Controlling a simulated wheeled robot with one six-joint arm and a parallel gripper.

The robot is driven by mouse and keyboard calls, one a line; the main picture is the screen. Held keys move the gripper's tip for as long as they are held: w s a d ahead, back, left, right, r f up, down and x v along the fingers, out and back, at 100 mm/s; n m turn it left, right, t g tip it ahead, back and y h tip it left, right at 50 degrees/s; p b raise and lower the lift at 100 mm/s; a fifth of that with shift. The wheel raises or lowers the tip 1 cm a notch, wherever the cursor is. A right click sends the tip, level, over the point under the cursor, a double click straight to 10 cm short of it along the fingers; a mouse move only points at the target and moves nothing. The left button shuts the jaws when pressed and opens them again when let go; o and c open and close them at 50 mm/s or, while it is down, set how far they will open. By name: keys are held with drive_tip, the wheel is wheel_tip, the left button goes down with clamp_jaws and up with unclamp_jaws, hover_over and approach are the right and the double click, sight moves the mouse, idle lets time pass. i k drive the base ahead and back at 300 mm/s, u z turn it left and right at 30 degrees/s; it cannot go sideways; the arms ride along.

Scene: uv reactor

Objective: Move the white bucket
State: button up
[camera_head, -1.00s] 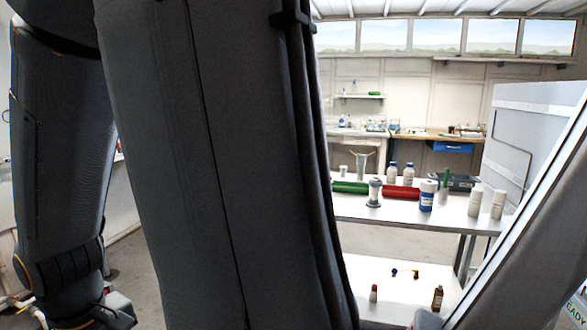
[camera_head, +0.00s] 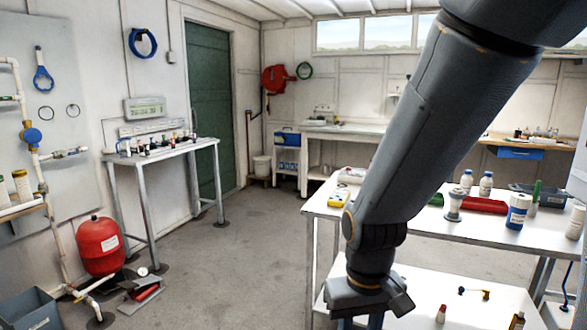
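My gripper (camera_head: 362,318) hangs at the bottom centre, in front of the white bench and far from the bucket. Its fingertips are cut off by the bottom edge, so I cannot tell whether it is open or shut.
A white two-level bench (camera_head: 460,240) with bottles stands at right. A small metal table (camera_head: 165,152) stands at left. A red tank (camera_head: 101,246), pipes and a grey bin (camera_head: 30,310) are at lower left. The grey floor (camera_head: 235,255) between is open.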

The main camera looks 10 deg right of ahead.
sight(262, 164)
drive_tip(key=u, duration=0.5)
drive_tip(key=i, duration=4.5)
drive_tip(key=z, duration=0.95)
drive_tip(key=i, duration=4.35)
